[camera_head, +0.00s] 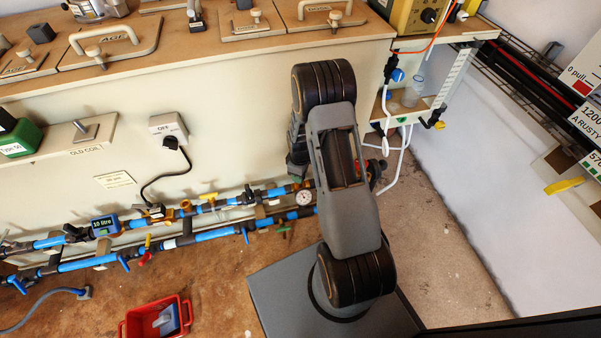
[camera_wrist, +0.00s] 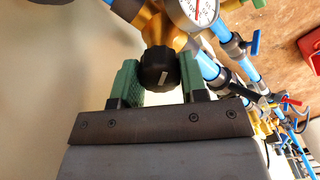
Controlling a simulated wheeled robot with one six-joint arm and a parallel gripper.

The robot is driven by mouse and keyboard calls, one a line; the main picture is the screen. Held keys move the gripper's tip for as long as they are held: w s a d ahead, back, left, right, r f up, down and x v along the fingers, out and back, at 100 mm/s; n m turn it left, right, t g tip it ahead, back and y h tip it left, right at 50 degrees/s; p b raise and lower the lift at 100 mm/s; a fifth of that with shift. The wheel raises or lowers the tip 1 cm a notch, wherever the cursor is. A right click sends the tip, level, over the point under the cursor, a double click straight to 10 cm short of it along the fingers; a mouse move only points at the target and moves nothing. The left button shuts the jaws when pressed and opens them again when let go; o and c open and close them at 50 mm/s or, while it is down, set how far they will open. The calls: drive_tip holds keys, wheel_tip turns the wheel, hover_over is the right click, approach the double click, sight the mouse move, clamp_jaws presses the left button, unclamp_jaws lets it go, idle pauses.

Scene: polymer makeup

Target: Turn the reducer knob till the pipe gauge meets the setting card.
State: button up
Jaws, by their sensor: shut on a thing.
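The black reducer knob (camera_wrist: 159,68) with a pale pointer line is in the wrist view, on a brass body (camera_wrist: 160,30). My gripper (camera_wrist: 159,78) is shut on it, one green jaw at each side.
Blue pipes (camera_head: 190,250) with coloured valve levers run along the bench front, left of my arm. A red crate (camera_head: 155,318) stands on the floor. A white side shelf (camera_head: 405,105) with hoses is right of my arm. Open floor (camera_head: 440,240) lies further right.

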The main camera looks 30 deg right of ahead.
drive_tip(key=shift+s, duration=0.1)
idle(0.3)
drive_tip(key=o, duration=0.9)
wheel_tip(320, 180, up, 14)
drive_tip(key=p, duration=0.5)
drive_tip(key=shift+f, duration=0.1)
drive_tip(key=s+a+r+m+t+p, duration=0.15)
drive_tip(key=r+p, duration=0.45)
drive_tip(key=r, duration=0.7)
drive_tip(key=s+a+r+m+p, duration=0.25)
drive_tip(key=r+p, duration=0.45)
drive_tip(key=r, duration=0.6)
drive_tip(key=s+a+r+m+p, duration=0.1)
drive_tip(key=s+r+p, duration=0.3)
drive_tip(key=r, duration=0.3)
drive_tip(key=s+a+r+m+t+p, duration=0.1)
drive_tip(key=s+a+r+p, duration=0.1)
drive_tip(key=r+p, duration=0.3)
drive_tip(key=s+a+r+m+t+p, duration=0.1)
drive_tip(key=s+r+p, duration=0.4)
drive_tip(key=r, duration=0.6)
drive_tip(key=shift+s+a+r+m, duration=0.2)
drive_tip(key=shift+s+a+m, duration=0.15)
drive_tip(key=shift+a+m, duration=0.3)
